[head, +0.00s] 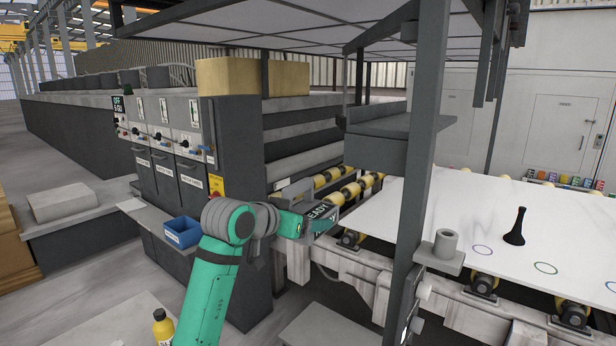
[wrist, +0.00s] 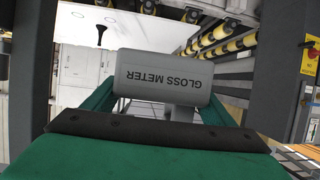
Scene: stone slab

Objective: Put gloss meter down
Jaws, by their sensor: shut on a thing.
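The gloss meter (wrist: 165,78) is a light grey block with its name printed on it, upside down in the wrist view. My gripper (wrist: 160,102) is shut on it, with a green finger at each side. In the head view my gripper (head: 318,220) is in front of the roller line, left of the grey post; I cannot make out the meter clearly there. A white slab (head: 455,215) lies on the rollers at the right, with small circles marked along its near edge. A black, bottle-shaped tool (head: 515,228) stands upright on the slab, apart from my gripper.
A grey post (head: 420,150) rises between my gripper and most of the slab, with a small bracket carrying a grey cylinder (head: 446,241). A blue bin (head: 183,232) sits on a ledge at left. A yellow bottle (head: 163,327) stands low in front. Yellow rollers (head: 350,190) lie behind my gripper.

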